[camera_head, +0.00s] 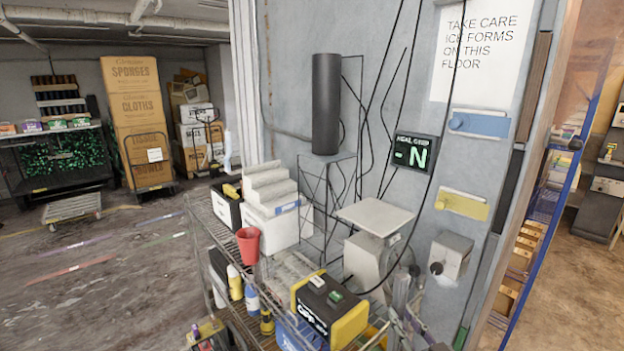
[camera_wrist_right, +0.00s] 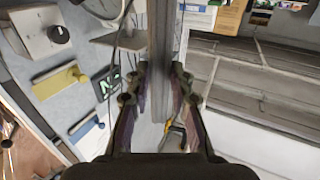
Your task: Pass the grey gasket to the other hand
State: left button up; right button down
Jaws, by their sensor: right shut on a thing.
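The grey gasket (camera_wrist_right: 160,45) is a long, straight grey strip in the right wrist view. It runs from the top edge down between the fingers of my right gripper (camera_wrist_right: 160,92). The right gripper is shut on it, with one finger on each side. In the head view the right gripper (camera_head: 404,314) is low, right of the middle, in front of the grey wall, and I cannot make out the gasket clearly there. I cannot make out my left gripper in either view.
A wire cart (camera_head: 200,222) stands left of the right gripper, with a red cup (camera_head: 248,245), a white box (camera_head: 272,226) and a black-and-yellow case (camera_head: 330,308). A scale (camera_head: 375,215) stands by the wall. Yellow (camera_head: 462,204) and blue (camera_head: 479,124) levers stick out. Floor at left is open.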

jog(key=shift+s+a+f+n+y, duration=0.2)
jog(key=shift+s+a+f, duration=0.1)
jog(key=shift+s, duration=0.35)
jog(key=shift+s+a+f+n+y, duration=0.1)
jog(key=shift+s+a+f+y, duration=0.15)
jog(key=shift+s, duration=0.35)
jog(key=shift+w+r, duration=0.1)
